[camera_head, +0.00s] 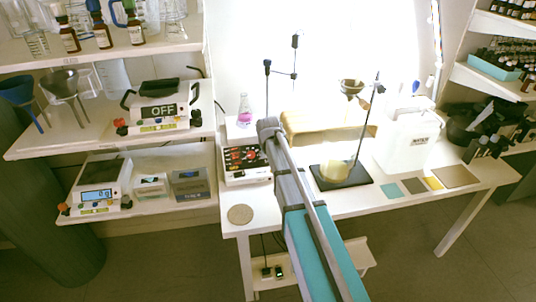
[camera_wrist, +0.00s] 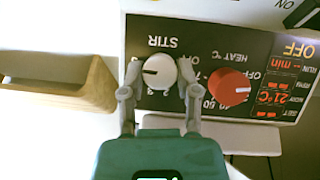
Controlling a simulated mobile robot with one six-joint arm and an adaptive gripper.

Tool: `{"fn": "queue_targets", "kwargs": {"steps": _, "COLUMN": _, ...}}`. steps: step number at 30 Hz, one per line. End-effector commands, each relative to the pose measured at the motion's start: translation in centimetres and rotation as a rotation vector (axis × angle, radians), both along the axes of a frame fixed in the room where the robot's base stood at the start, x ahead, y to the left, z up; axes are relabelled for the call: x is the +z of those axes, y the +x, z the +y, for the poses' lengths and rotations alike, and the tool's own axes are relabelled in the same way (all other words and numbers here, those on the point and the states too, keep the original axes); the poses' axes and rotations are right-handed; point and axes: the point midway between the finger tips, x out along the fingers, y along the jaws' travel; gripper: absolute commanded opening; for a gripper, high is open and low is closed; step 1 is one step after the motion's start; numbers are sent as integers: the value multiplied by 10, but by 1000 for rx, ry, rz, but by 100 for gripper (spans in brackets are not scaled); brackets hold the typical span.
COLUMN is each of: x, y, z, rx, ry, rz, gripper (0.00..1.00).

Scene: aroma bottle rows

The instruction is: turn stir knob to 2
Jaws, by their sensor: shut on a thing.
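The white stir knob (camera_wrist: 158,66) shows in the wrist view on the dark panel, beneath the upside-down word STIR. Its dark pointer line points left in that view. Digits beside the knob are small and partly hidden, so its exact setting is unclear. My gripper (camera_wrist: 159,80) has one finger on each side of the knob and is shut on it. In the head view the stirrer unit (camera_head: 247,178) stands on the table's left end. My arm crosses in front of its right side and hides the stir knob and my fingertips.
A red heat knob (camera_wrist: 229,87) sits close to my right finger in the wrist view. A flask with pink liquid (camera_head: 244,117) stands above the stirrer unit. A stand with a dark base (camera_head: 350,178) is on the right.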

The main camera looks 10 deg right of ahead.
Motion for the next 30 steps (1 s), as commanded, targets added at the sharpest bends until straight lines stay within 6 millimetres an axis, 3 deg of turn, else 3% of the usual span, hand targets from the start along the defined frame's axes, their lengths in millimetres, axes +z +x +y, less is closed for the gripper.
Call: {"fn": "queue_targets", "kwargs": {"steps": 30, "x": -7, "y": -5, "z": 4, "rx": 581, "ry": -698, "rz": 5, "gripper": 0}}
